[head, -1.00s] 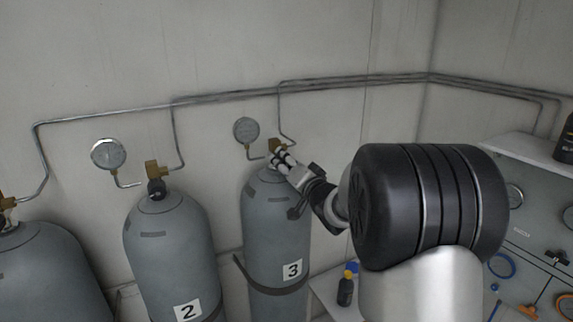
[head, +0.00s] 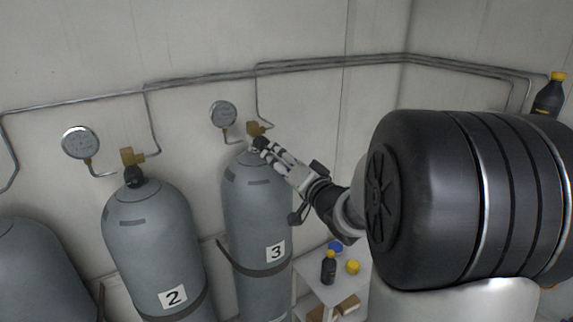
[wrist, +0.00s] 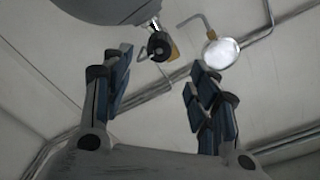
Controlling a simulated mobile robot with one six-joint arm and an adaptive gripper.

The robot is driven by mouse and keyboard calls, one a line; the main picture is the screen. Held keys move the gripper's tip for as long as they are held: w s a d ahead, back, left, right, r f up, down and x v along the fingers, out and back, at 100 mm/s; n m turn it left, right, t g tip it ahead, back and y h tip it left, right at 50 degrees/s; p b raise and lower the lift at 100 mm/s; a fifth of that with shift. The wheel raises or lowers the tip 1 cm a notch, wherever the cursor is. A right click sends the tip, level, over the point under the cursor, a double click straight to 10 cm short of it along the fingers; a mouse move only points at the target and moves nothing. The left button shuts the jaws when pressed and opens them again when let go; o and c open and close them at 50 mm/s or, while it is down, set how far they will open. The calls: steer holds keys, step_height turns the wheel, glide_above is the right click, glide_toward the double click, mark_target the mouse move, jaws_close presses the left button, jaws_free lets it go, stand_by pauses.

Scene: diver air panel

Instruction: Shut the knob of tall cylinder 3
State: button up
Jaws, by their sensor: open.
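Tall cylinder 3 (head: 250,205) is grey, upright and labelled 3, with a brass valve (head: 256,128) on top. In the head view my gripper (head: 264,147) reaches from the right to the cylinder's top, just below the valve. It largely hides the knob there, and I cannot tell knob from dark fingertips. In the wrist view a black knob (wrist: 159,44) and brass valve (wrist: 173,48) show beyond the gap between the fingers of my gripper (wrist: 160,72). The fingers are apart and empty. The knob looks ahead of the fingertips; I see no contact.
Cylinder 2 (head: 152,230) stands to the left. A round gauge (head: 223,115) is left of the valve and also shows in the wrist view (wrist: 221,52). Pipes (head: 300,66) run along the wall. A small table (head: 310,272) with bottles stands right of cylinder 3.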

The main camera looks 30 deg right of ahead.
steer(key=shift+s, duration=1.15)
